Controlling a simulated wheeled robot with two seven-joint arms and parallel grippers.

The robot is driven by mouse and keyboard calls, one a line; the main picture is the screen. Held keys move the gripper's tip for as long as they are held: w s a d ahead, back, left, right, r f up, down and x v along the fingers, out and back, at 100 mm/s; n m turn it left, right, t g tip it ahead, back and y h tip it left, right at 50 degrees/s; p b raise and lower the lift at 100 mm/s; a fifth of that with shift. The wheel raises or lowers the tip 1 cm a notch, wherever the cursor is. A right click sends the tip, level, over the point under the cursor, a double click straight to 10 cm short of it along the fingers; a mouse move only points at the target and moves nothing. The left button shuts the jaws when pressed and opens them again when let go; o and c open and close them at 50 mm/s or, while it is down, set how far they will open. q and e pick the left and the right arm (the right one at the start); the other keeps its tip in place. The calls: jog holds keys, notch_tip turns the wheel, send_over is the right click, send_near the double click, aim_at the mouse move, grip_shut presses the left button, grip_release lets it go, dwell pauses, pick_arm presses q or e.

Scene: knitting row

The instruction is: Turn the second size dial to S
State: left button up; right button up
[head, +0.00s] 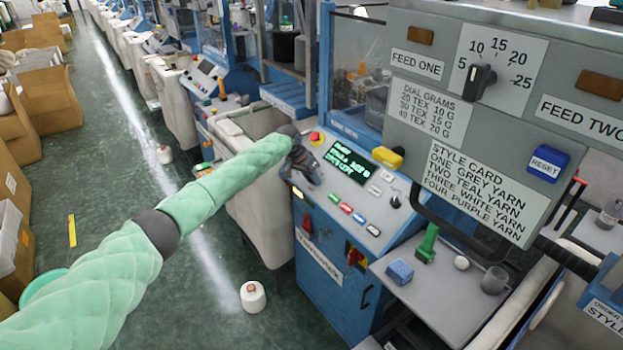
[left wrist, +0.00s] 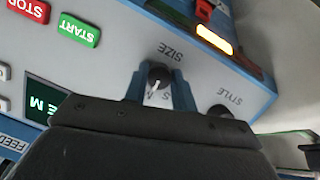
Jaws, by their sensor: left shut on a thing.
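The size dial (left wrist: 158,75) is a dark round knob with a white pointer line on the blue and white machine panel. It sits under the upside-down word SIZE in the left wrist view. Its pointer slants toward the lower left of that view. Letters beside it are partly hidden by my gripper. My left gripper (left wrist: 160,90) has its two blue fingers on either side of the knob and is shut on it. In the head view my left gripper (head: 303,168) is at the left end of the console and hides the dial. My right gripper is not in view.
A style dial (left wrist: 220,111) is beside the size dial. A green START button (left wrist: 79,30), a red STOP button (left wrist: 32,9) and a lit orange lamp (left wrist: 213,39) are nearby. The console's green-text display (head: 348,160) is right of my gripper. A style card (head: 478,190) hangs at the right.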

pick_arm(q)
jog(key=shift+n+h, duration=0.3)
jog(key=shift+n, duration=0.9)
jog(key=n+p, duration=0.1)
jog(key=n, duration=0.2)
jog(key=shift+g+h, duration=0.3)
jog(key=shift+h, duration=0.1)
jog(key=shift+w+a+r+n, duration=0.1)
jog(key=shift+n, duration=0.5)
jog(key=shift+n+h+p, duration=0.4)
jog(key=shift+n, duration=0.4)
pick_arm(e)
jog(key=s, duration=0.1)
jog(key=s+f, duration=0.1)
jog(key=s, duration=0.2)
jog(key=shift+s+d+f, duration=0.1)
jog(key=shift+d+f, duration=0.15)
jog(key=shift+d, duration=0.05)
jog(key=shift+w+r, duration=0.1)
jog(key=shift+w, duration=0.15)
pick_arm(q)
jog(key=o, duration=1)
jog(key=shift+a, duration=0.1)
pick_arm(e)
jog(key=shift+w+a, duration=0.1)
